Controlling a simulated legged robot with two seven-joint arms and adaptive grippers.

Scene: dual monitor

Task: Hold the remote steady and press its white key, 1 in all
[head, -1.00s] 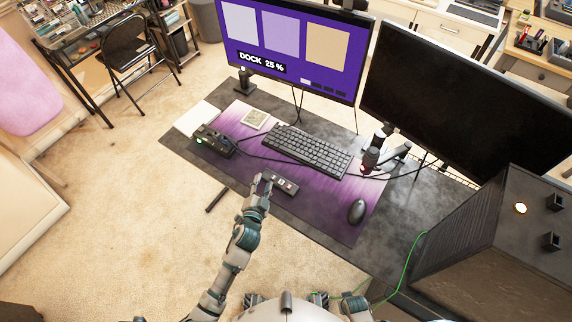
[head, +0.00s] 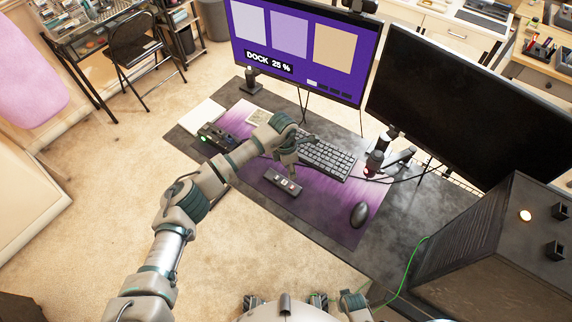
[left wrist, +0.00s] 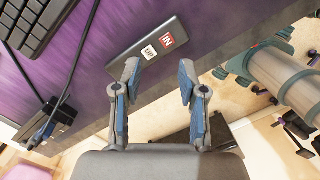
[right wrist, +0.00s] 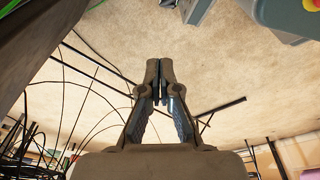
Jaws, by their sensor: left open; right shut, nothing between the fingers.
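The dark remote (head: 279,187) lies on the purple mat in front of the keyboard. In the left wrist view the remote (left wrist: 128,48) shows a white key (left wrist: 149,52) marked UP and a red key (left wrist: 167,40) marked IN. My left gripper (head: 292,174) hangs over the mat at the remote's far side, with my arm reaching in from the left. Its fingers (left wrist: 160,72) are open with nothing between them, and the remote shows beyond the fingertips. Contact cannot be told. My right gripper (right wrist: 160,72) is shut and empty, over the carpet.
A keyboard (head: 328,160), a mouse (head: 359,214) and a small black box with a green light (head: 216,138) lie around the remote. The lit monitor (head: 298,50) reads DOCK 25 %; the other monitor (head: 470,105) is dark. A dark cabinet (head: 480,250) stands at right.

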